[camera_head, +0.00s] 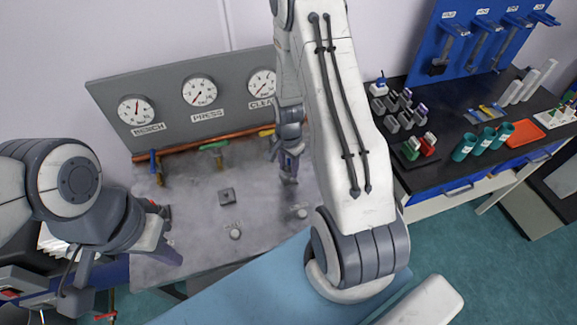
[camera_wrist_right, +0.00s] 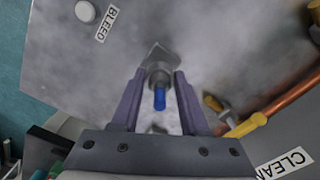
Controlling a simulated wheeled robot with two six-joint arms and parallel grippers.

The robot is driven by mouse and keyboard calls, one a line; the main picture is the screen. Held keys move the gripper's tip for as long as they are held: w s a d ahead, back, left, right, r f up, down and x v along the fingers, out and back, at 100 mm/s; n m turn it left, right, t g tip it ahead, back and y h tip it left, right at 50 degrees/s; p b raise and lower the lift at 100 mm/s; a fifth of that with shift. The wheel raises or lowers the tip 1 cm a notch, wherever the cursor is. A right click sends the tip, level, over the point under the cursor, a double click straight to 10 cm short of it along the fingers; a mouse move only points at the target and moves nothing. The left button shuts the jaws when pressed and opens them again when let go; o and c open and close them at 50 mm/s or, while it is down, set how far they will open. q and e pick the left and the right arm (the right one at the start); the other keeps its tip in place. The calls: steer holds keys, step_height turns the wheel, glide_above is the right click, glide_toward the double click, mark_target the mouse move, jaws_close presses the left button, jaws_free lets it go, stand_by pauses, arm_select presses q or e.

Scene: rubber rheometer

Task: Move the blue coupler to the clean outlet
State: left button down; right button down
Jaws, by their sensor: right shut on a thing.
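The blue coupler (camera_wrist_right: 159,98) shows in the right wrist view as a blue stub below a grey round collar, between the fingers of my right gripper (camera_wrist_right: 157,82). The right gripper is shut on it. In the head view my right gripper (camera_head: 289,180) points down over the grey bench top, below the gauge marked CLEAN; the coupler is hard to make out there. A yellow handle (camera_wrist_right: 245,125) and a CLEAN label lie to the right in the wrist view. The clean outlet itself is not clear. My left gripper (camera_head: 160,240) is at the left; its jaws are not clear.
A gauge panel (camera_head: 198,92) stands behind the bench top (camera_head: 190,225), with a copper pipe (camera_head: 205,140) along its foot. The dark side table (camera_head: 450,125) at right holds blocks and teal cups.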

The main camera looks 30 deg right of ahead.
steer(key=shift+f, duration=0.2)
steer(key=shift+f+b, duration=0.9)
steer(key=shift+f, duration=0.15)
steer(key=shift+c, duration=1.7)
jaws_free()
step_height(320, 180, up, 5)
steer(key=p, duration=0.4)
